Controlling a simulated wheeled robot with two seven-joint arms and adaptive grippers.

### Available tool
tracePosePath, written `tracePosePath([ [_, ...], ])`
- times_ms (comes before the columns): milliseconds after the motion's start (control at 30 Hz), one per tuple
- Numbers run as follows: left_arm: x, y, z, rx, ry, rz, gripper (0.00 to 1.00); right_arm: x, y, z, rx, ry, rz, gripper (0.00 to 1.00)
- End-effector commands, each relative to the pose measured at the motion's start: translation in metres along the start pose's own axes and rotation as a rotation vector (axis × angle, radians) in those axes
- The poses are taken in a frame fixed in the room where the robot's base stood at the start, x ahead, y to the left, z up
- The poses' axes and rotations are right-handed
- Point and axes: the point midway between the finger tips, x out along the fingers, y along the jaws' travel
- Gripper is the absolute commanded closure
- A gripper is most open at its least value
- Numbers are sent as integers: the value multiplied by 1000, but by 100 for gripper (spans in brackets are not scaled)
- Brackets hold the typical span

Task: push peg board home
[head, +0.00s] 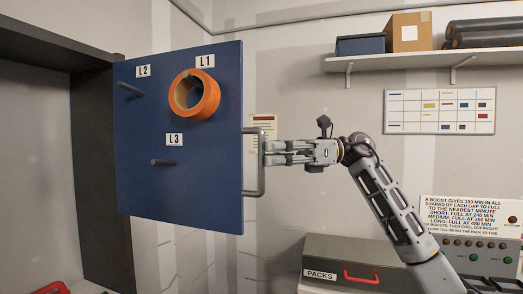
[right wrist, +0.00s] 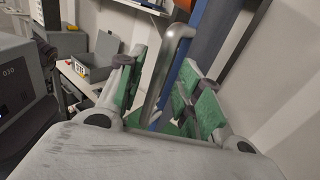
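The blue peg board (head: 185,200) stands out from a dark frame at the left in the head view. It has pegs marked L1, L2 and L3. An orange ring-shaped roll (head: 194,95) hangs at L1; the L2 peg (head: 130,89) and L3 peg (head: 163,162) are bare. A grey bar handle (head: 261,180) is on the board's right edge. My right gripper (head: 273,152) is at this handle. In the right wrist view the handle (right wrist: 168,65) passes between the green-padded fingers (right wrist: 160,95), with gaps visible on both sides. My left gripper is out of view.
A dark frame (head: 100,150) stands behind the board's left edge. A grey box labelled PACKS (head: 325,252) with a red handle and a control panel (head: 480,255) are at lower right. A wall shelf (head: 430,59) holds boxes and dark rolls.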

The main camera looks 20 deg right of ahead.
Motion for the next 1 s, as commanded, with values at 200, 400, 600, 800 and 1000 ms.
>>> tracePosePath([
  [200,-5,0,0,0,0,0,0,20,0,1,1,0,1,65],
  [400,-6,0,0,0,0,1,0,26,0,0,1,0,0,65],
  [600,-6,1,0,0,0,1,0,26,0,0,1,0,0,65],
  [800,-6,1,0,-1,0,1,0,26,0,0,0,0,0,85],
  [1000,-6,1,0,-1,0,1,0,26,0,0,0,0,-1,100],
])
